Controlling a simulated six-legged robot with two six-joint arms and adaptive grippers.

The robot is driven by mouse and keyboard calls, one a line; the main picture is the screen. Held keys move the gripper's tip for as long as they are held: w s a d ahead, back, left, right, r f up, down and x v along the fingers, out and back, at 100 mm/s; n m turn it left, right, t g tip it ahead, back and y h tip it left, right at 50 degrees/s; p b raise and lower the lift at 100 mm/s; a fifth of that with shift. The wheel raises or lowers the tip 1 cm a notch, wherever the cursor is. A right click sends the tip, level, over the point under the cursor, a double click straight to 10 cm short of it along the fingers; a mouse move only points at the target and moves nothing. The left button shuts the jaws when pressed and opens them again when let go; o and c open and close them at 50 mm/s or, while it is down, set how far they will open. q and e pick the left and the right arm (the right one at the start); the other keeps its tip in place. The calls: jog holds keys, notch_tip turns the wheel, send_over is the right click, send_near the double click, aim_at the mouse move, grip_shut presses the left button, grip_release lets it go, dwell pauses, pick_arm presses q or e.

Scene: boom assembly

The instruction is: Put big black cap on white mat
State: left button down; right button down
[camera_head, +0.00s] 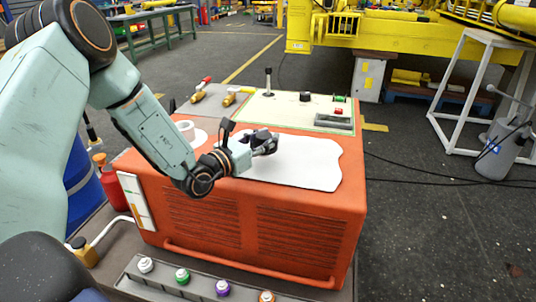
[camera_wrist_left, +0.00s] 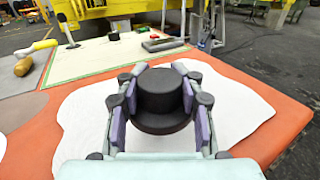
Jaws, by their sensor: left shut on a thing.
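The big black cap (camera_wrist_left: 162,95) is a dark round piece with a wider lower rim, held between the purple pads of my left gripper (camera_wrist_left: 160,98) in the left wrist view. In the head view my left gripper (camera_head: 262,143) is over the white mat (camera_head: 310,165), with the cap mostly hidden by the fingers. The mat also shows around the gripper in the left wrist view (camera_wrist_left: 242,108). It lies on top of the orange box. I cannot tell whether the cap touches the mat. My right gripper is not in view.
The orange box (camera_head: 230,235) has a pale green-edged panel (camera_head: 275,108) at the back with a small black knob (camera_head: 305,96), an upright black stick and a grey block. Yellow-handled tools (camera_head: 232,97) lie at the back left. A white roll (camera_head: 186,129) stands left of my gripper.

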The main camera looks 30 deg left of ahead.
pick_arm(q)
notch_tip(320, 180, down, 3)
jog(key=shift+s+d+f+b, duration=0.1)
jog(key=shift+b, duration=0.5)
jog(key=shift+f, duration=0.25)
jog(key=shift+r, duration=0.1)
jog(key=c, duration=1.1)
grip_release()
jog(key=shift+f, duration=0.25)
jog(key=shift+o, duration=1.3)
jog(key=shift+r, duration=0.15)
